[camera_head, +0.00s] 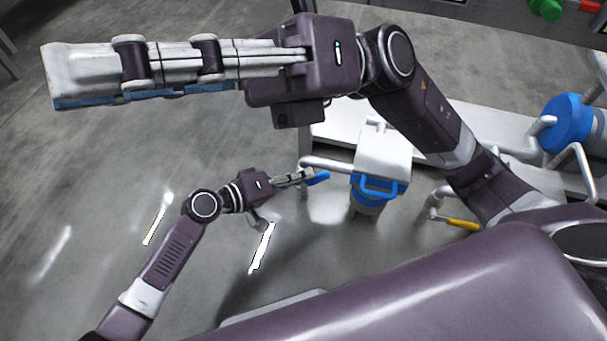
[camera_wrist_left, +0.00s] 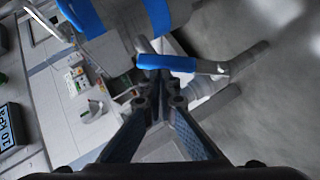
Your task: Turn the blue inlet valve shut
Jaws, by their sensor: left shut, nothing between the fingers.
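The blue inlet valve has a blue lever (camera_head: 318,178) beside a white pipe (camera_head: 328,164) left of the wash unit. In the left wrist view the blue lever (camera_wrist_left: 180,63) lies crosswise just beyond my fingertips. My left gripper (camera_head: 308,178) has its tips close to the lever in the head view. In the left wrist view my left gripper (camera_wrist_left: 158,84) is shut and empty; whether it touches the lever is unclear. My right gripper (camera_head: 58,80) is raised at the upper left, far from the valve, seen side-on, so its opening cannot be judged.
A white-topped unit with a blue frame (camera_head: 380,188) stands right of the valve. A yellow lever (camera_head: 462,224) and a blue drum (camera_head: 570,124) lie further right. A white bench (camera_head: 335,118) is behind. Grey floor (camera_head: 80,190) on the left is clear.

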